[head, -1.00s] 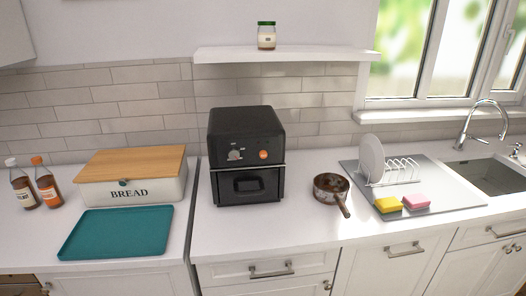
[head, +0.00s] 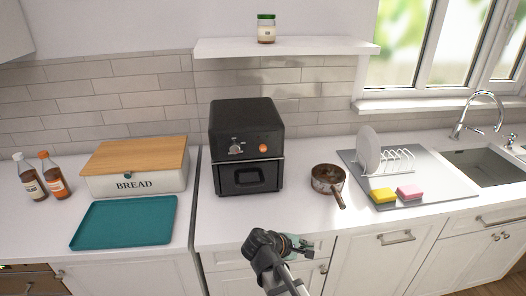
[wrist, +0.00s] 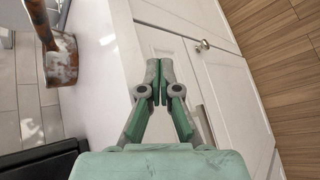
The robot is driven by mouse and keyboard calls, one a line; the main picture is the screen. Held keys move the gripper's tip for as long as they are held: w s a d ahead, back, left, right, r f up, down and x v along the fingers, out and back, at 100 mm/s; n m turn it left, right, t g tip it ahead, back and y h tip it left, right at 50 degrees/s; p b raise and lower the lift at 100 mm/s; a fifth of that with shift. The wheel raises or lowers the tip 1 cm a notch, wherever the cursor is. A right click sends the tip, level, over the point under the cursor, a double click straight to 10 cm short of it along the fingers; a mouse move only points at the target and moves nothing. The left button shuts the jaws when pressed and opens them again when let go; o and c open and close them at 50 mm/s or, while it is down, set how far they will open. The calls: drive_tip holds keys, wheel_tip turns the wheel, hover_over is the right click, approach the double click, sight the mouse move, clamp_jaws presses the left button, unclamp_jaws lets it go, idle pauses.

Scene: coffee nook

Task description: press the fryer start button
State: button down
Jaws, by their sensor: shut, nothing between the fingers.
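The black air fryer (head: 246,147) stands upright on the white counter. Its front panel carries a round dial (head: 235,146) and an orange round button (head: 263,149) to the right of the dial. The drawer with its handle (head: 248,178) is below. My gripper (head: 305,247) is low in front of the counter edge, below and right of the fryer, apart from it. In the wrist view my green gripper (wrist: 159,84) has its fingertips together with nothing between them. The dark fryer edge (wrist: 45,163) shows at the lower left there.
A rusty pan (head: 327,178) stands right of the fryer; it also shows in the wrist view (wrist: 62,58). A teal tray (head: 125,222) and a bread box (head: 135,183) are to the left. A drying mat (head: 440,187) holds a rack and sponges. White cabinets (head: 375,260) are below.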

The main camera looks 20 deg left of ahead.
sight(266, 150)
drive_tip(key=w+a+r+n+t+y+p, duration=0.1)
drive_tip(key=w+a+r+n+t+p, duration=0.1)
drive_tip(key=a+r, duration=0.5)
drive_tip(key=w+a+r+n+t+y+p, duration=0.1)
drive_tip(key=a+r+t, duration=0.3)
drive_tip(key=r, duration=1.2)
drive_tip(key=a+n, duration=0.1)
drive_tip(key=a, duration=0.2)
drive_tip(key=shift+w+a+r+n+y+p, duration=0.3)
drive_tip(key=shift+w+a+r+n+p, duration=0.05)
drive_tip(key=shift+w+r+n, duration=0.05)
drive_tip(key=w+a, duration=0.4)
drive_tip(key=w, duration=0.4)
drive_tip(key=shift+w, duration=0.1)
drive_tip(key=shift+w+a+b, duration=0.15)
drive_tip(key=shift+w+b, duration=0.1)
drive_tip(key=shift+b, duration=0.05)
drive_tip(key=shift+w+a, duration=0.4)
drive_tip(key=shift+w, duration=0.3)
idle(1.0)
drive_tip(key=shift+s, duration=0.1)
idle(0.3)
drive_tip(key=shift+s+d, duration=0.3)
drive_tip(key=shift+s, duration=0.25)
drive_tip(key=shift+s+d, duration=0.3)
drive_tip(key=shift+s, duration=0.2)
